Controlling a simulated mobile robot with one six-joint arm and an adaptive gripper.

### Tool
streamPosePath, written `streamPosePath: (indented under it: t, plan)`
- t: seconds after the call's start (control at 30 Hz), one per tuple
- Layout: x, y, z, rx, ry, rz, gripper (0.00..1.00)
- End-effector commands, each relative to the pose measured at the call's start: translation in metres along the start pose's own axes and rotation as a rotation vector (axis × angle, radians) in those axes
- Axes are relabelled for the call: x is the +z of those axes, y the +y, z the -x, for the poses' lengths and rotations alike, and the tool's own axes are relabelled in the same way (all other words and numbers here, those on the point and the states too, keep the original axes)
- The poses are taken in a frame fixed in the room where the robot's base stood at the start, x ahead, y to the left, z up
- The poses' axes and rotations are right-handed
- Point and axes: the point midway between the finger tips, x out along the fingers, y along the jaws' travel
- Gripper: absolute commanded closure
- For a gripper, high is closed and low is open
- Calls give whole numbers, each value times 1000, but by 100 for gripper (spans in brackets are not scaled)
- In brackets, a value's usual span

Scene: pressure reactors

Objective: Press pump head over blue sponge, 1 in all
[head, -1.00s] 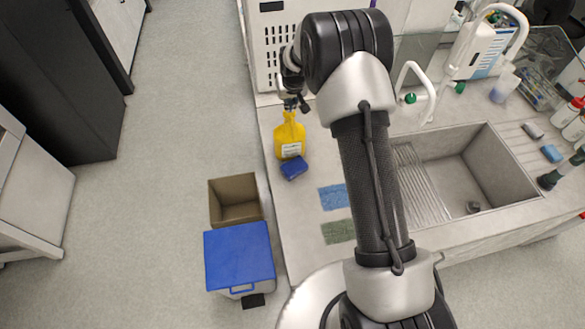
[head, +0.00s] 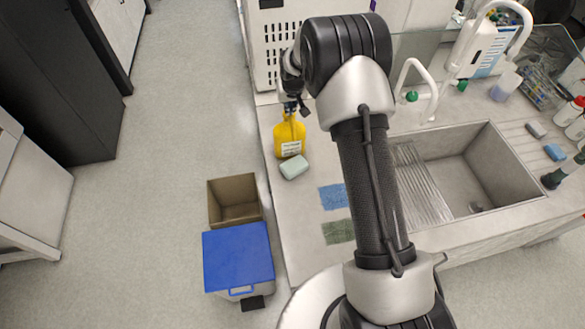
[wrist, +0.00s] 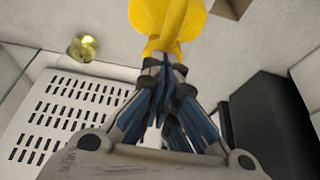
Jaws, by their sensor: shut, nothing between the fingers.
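A yellow pump bottle (head: 288,146) with a white label stands on the counter near its left edge. A sponge (head: 294,167) lies in front of it, touching or nearly touching; it now looks pale grey-green. My gripper (head: 291,113) is shut with nothing between its fingers, pointing down at the top of the bottle. In the wrist view, the closed fingertips (wrist: 164,62) meet the yellow bottle top (wrist: 166,20). The pump head is hidden behind the fingers, so I cannot see its exact height.
Blue (head: 333,196) and green (head: 338,231) mats lie on the counter (head: 298,215). A sink (head: 470,170) with a tap is at right. A vented white appliance (head: 272,45) stands behind the bottle. An open box (head: 234,187) and blue-lidded bin (head: 238,258) stand on the floor at left.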

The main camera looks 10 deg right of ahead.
Motion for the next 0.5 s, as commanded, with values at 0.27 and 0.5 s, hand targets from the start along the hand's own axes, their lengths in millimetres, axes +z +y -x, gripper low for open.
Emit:
streamPosePath:
  t: [0.27,0.5]
  plan:
    - [2,0,2,0,-8,0,100]
    - [-5,0,16,0,-6,0,100]
